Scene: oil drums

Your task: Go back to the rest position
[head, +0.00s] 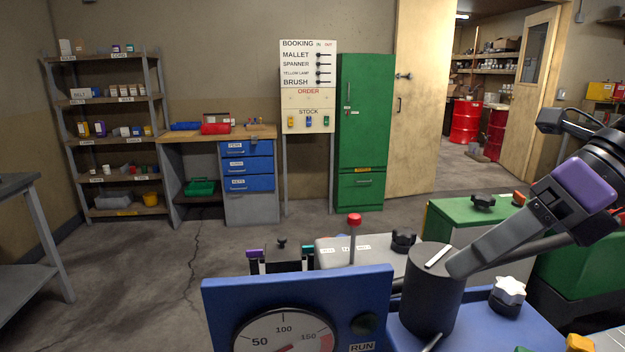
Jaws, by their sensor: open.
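My gripper (468,262) reaches in from the right edge, with a black body, a purple patch and a long grey finger slanting down to the left. The grey finger's end overlaps the upper right side of a dark upright cylinder (430,300). I cannot tell whether they touch. A thinner dark bar runs below the grey finger and passes behind the cylinder. I see nothing held. The jaws are open, though their gap is hard to make out.
A blue gauge panel (300,283) stands close in front. Behind it are a red-knobbed lever (354,222) and a green box (470,225). A shelf rack (78,150), blue drawers (247,166) and green cabinet (365,125) line the wall. Red drums (465,122) stand beyond the doorway.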

